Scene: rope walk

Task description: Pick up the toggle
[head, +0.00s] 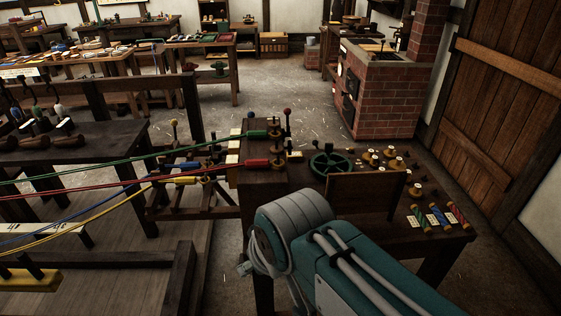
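I cannot make out for certain which item is the toggle. Several small pale and brown wooden pieces (374,161) sit on the dark work table (448,237) at the right, each too small to identify. My teal and grey arm reaches into the bottom middle of the head view, in front of the table. My gripper does not show in this view, so its state and hold are not visible. The arm and an upright dark board (366,194) hide part of the table top.
Taut green, red, blue and yellow ropes (120,204) run left from the hooks. A brick forge (385,95) stands behind. Floor is clear toward the back middle.

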